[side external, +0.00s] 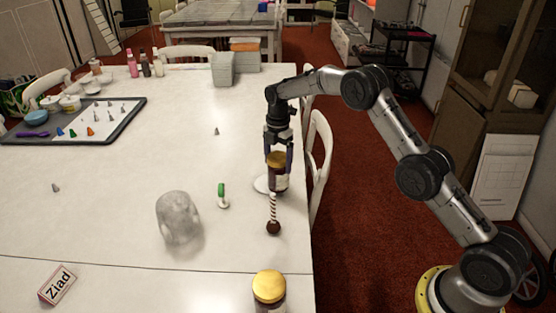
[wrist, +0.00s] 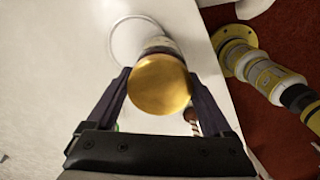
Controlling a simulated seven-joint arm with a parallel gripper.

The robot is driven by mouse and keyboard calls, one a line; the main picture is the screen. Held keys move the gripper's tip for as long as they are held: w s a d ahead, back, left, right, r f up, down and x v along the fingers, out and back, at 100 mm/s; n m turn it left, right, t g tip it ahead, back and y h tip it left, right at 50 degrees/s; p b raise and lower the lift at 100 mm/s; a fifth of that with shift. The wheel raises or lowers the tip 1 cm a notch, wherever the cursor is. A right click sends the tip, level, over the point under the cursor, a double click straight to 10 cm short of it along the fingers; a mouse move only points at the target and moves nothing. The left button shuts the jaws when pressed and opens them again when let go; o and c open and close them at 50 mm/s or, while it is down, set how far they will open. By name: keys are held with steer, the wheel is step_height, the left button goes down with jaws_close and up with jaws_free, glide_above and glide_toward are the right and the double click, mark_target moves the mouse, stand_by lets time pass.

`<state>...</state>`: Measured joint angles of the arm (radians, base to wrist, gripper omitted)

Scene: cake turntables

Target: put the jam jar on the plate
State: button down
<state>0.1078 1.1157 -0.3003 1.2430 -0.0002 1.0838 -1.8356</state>
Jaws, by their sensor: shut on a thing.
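My gripper (side external: 278,150) is shut on a gold-lidded jar with dark contents and a pale label (side external: 278,178), held upright near the table's right edge. In the wrist view the gold lid (wrist: 159,84) sits between my two fingers. The white plate (side external: 261,185) lies flat at the jar's base and is partly hidden by it. Its rim (wrist: 112,38) shows beyond the jar in the wrist view. I cannot tell whether the jar's bottom touches the plate. A second gold-lidded jar (side external: 269,287) stands at the front edge of the side view.
A striped stick with a dark ball end (side external: 273,215) is close in front of the held jar. A green-topped piece (side external: 222,194) and a clear glass vessel (side external: 178,219) are to the left. The table's middle is mostly clear.

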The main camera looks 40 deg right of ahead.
jaws_free()
steer(key=shift+f, duration=0.15)
step_height(320, 180, up, 13)
steer(key=s+a+r+m+t, duration=0.35)
steer(key=s+r+m, duration=0.55)
steer(key=s+r, duration=0.75)
steer(key=s+a+f+m, duration=0.1)
steer(key=s+f+m, duration=0.1)
steer(key=s, duration=0.6)
steer(key=s+a+f+m+t, duration=0.1)
steer(key=s+f+m, duration=0.2)
steer(key=s, duration=0.6)
steer(key=s+a+f+m+t, duration=0.1)
steer(key=s+f+m, duration=0.1)
steer(key=s+m, duration=0.3)
steer(key=shift+s+f+m, duration=0.3)
steer(key=shift+s+m, duration=0.1)
steer(key=shift+s, duration=1.5)
